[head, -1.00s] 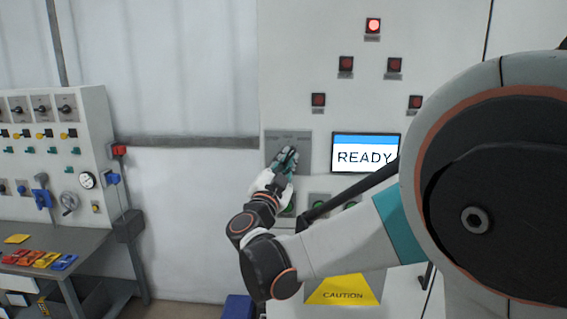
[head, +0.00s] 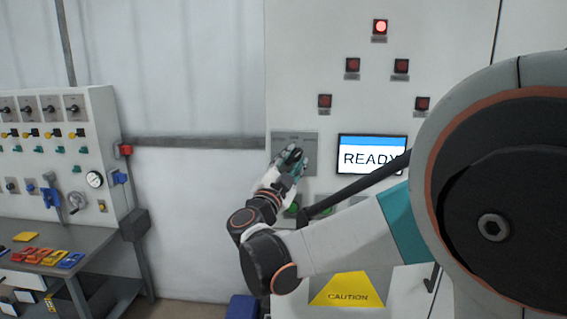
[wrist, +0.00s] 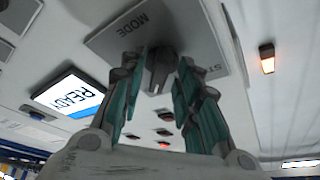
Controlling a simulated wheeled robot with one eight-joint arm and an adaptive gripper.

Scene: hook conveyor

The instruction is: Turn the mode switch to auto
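The mode switch is a dark knob (wrist: 160,72) on a grey plate (wrist: 125,40) marked MODE in the wrist view. In the head view the plate (head: 308,137) shows left of the READY screen, with the knob largely hidden by my gripper (head: 291,158). In the wrist view the teal-padded fingers of my gripper (wrist: 161,82) stand apart on either side of the knob. Narrow gaps seem to show beside the knob; firm contact cannot be made out. The plate's other labels are partly covered, with only "ST" readable at the right, so the knob's setting is unclear.
The READY screen (head: 371,154) is right of the plate. Green buttons (head: 293,208) sit below it, close to my wrist. Several red lamps are above, with the top one (head: 380,27) lit. A side panel and bench (head: 75,240) stand at the left.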

